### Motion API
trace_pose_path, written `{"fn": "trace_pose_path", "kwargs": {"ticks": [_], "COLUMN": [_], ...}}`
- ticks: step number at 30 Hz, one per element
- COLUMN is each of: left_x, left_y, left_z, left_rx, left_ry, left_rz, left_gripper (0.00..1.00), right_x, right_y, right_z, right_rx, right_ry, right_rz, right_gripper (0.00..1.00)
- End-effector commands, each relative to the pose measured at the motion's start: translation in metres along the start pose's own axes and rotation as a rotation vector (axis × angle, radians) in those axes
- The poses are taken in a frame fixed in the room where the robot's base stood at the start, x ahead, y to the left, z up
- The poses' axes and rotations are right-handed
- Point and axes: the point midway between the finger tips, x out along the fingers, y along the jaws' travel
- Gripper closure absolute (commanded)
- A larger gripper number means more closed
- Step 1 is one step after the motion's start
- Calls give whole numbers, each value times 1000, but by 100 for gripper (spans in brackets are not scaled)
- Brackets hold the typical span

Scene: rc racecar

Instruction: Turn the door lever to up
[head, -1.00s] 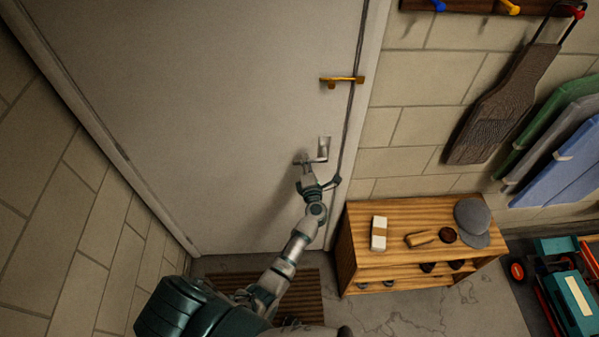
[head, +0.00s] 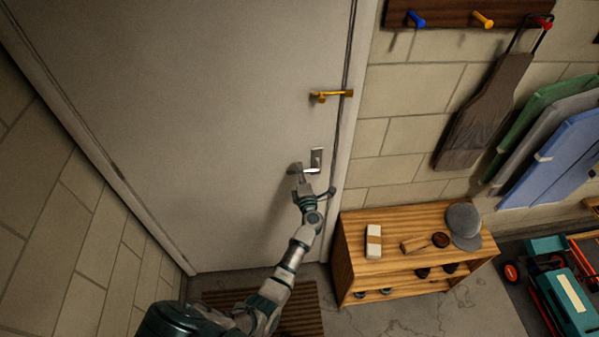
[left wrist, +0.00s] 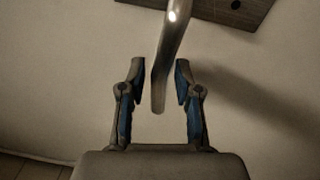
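The door lever (head: 312,169) is silver and sits on a small plate (head: 317,155) near the right edge of a pale grey door (head: 220,110). In the head view its handle is partly hidden by my left gripper (head: 315,184), which is right at it. In the left wrist view the lever (left wrist: 165,60) reaches down from the dark plate (left wrist: 230,10), with its free end between the two fingers of my left gripper (left wrist: 160,84). The fingers are open, with a gap visible on each side of the lever. My right gripper is in neither view.
A brass latch (head: 330,96) sits above the lever across the door's edge. A wooden shelf (head: 395,269) with small items stands right of the door. A peg rack (head: 455,10) and hanging things are on the right wall. A brown mat (head: 300,312) lies on the floor.

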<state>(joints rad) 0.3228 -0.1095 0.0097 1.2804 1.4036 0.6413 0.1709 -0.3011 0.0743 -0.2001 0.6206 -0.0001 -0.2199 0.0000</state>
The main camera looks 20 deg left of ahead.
Motion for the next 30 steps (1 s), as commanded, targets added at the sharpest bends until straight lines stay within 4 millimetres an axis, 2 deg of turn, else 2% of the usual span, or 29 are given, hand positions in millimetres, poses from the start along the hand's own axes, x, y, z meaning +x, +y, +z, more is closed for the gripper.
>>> {"fn": "trace_pose_path", "kwargs": {"ticks": [11,14,24,30], "left_x": [-5,-19,-92,-115], "left_y": [0,-1,-2,-2], "left_z": [-1,-1,0,1], "left_rx": [0,0,-1,0], "left_ry": [2,2,2,2], "left_rz": [0,-1,-3,-2], "left_gripper": [59,59,59,59], "right_x": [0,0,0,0], "right_y": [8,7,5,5], "right_z": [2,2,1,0], "right_rx": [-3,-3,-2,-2], "right_ry": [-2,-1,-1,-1], "right_rz": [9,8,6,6], "right_gripper": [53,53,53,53]}}
